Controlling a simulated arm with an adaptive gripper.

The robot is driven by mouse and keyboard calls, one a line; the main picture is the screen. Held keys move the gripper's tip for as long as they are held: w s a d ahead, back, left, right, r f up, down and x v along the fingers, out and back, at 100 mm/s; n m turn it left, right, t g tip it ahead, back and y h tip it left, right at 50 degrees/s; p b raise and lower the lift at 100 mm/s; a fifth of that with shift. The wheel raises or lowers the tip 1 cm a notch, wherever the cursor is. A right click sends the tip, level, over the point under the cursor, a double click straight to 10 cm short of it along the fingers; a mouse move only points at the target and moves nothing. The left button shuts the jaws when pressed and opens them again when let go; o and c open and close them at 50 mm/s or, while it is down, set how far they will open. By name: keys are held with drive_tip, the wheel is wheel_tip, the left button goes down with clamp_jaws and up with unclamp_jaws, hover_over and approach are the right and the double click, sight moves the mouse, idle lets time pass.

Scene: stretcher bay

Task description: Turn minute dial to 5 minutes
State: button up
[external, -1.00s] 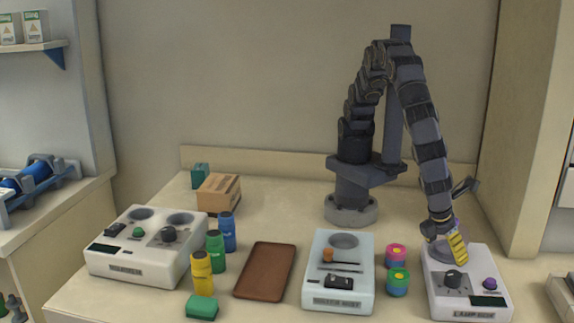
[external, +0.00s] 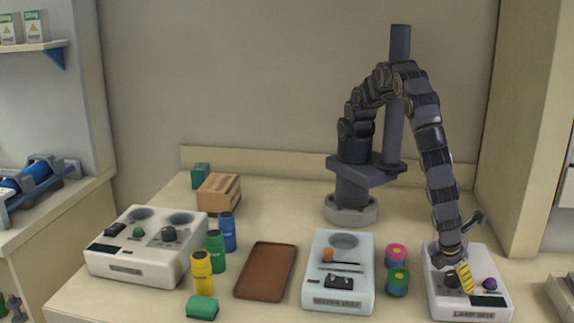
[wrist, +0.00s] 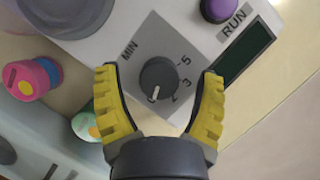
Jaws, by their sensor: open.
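The dark minute dial (wrist: 158,78) sits on the white lamp box (external: 437,300), beside the label MIN. In the wrist view its pale pointer line aims down toward the gripper, near the low end of the scale; the 5 mark is at its upper right and the 3 at its lower right. My gripper (wrist: 160,82) is open, with one yellow finger on each side of the dial and visible gaps to it. In the external view my gripper (external: 455,274) is over the lamp box, close to the dial (external: 452,280).
A purple RUN button (wrist: 219,9) and a dark display (wrist: 243,53) lie beside the dial. Pink and green round containers (external: 397,269) stand left of the lamp box. Another white device (external: 318,292) and a brown tray (external: 266,271) are farther left.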

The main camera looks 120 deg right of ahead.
drive_tip(key=c, duration=1.1)
drive_tip(key=shift+n, duration=0.4)
drive_tip(key=shift+c, duration=0.2)
drive_tip(key=n+h, duration=0.1)
drive_tip(key=n, duration=0.1)
drive_tip(key=n+h, duration=0.1)
drive_tip(key=n, duration=0.2)
drive_tip(key=shift+n+t, duration=0.3)
drive_tip(key=n, duration=0.2)
drive_tip(key=n+t+h, duration=0.1)
drive_tip(key=n, duration=0.1)
drive_tip(key=shift+s+a+h, duration=0.1)
drive_tip(key=shift+a+h, duration=0.05)
drive_tip(key=shift+h, duration=0.15)
drive_tip(key=n, duration=0.3)
drive_tip(key=shift+t+h, duration=0.3)
drive_tip(key=shift+t, duration=0.1)
drive_tip(key=n+t, duration=0.1)
drive_tip(key=n, duration=0.2)
drive_tip(key=n+t, duration=0.1)
drive_tip(key=n, duration=0.2)
drive_tip(key=shift+s+n+t+h, duration=0.1)
drive_tip(key=shift+n+t+h, duration=0.2)
drive_tip(key=n+t, duration=0.1)
drive_tip(key=n, duration=0.1)
drive_tip(key=n+t, duration=0.1)
drive_tip(key=n, duration=0.2)
drive_tip(key=shift+s+n, duration=0.1)
drive_tip(key=shift+n, duration=0.2)
drive_tip(key=shift+y, duration=0.4)
